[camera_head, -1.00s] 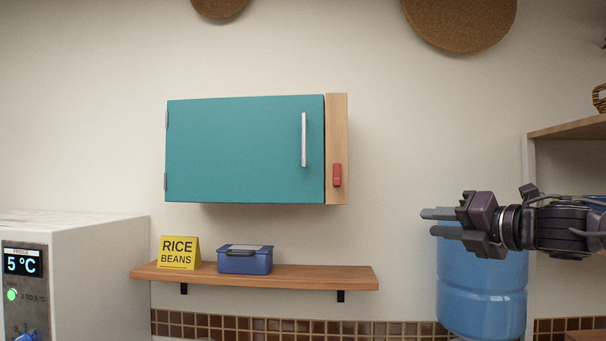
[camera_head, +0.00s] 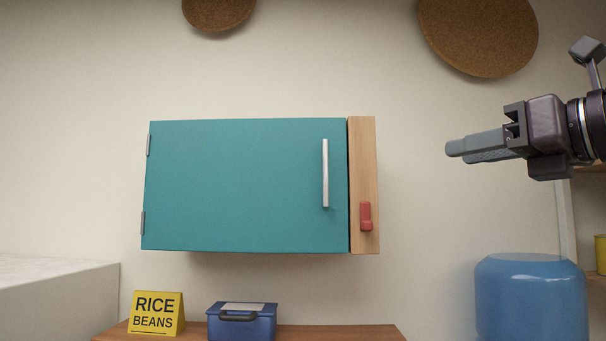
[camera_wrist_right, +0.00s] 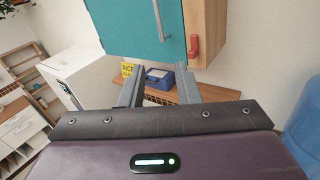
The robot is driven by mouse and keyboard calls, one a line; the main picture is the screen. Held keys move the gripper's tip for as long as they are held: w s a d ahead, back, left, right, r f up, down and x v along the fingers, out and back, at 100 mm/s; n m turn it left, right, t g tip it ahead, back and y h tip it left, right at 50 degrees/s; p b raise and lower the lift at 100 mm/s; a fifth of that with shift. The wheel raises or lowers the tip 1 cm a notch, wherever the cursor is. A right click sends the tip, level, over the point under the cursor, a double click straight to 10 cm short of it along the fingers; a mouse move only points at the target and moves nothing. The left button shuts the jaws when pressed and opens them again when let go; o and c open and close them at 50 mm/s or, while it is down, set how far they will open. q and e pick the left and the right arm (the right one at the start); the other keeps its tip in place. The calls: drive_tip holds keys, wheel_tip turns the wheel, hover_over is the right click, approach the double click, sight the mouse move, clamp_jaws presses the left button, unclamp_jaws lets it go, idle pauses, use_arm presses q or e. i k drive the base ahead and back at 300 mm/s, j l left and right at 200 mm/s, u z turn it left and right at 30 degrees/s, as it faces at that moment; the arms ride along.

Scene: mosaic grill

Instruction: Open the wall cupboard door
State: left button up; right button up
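The wall cupboard's teal door (camera_head: 240,185) looks shut, with hinges on its left edge. A silver vertical bar handle (camera_head: 325,173) is near its right edge. A red latch-like piece (camera_head: 366,216) sits on the wooden side strip (camera_head: 362,150) right of the door. My right gripper (camera_head: 456,148) is right of the cupboard, pointing left, apart from it. In the right wrist view its fingers (camera_wrist_right: 161,75) stand apart with nothing held between them; the handle (camera_wrist_right: 159,18) and red piece (camera_wrist_right: 194,46) show beyond them. My left gripper is not in view.
Below the cupboard, a wooden shelf (camera_head: 385,332) holds a yellow rice-and-beans sign (camera_head: 156,313) and a blue box (camera_head: 242,321). A blue barrel (camera_head: 530,295) stands below my right gripper. A white appliance (camera_head: 60,295) is at lower left. The wall before the gripper is clear.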

sight(274, 184)
drive_tip(key=i+j, duration=0.7)
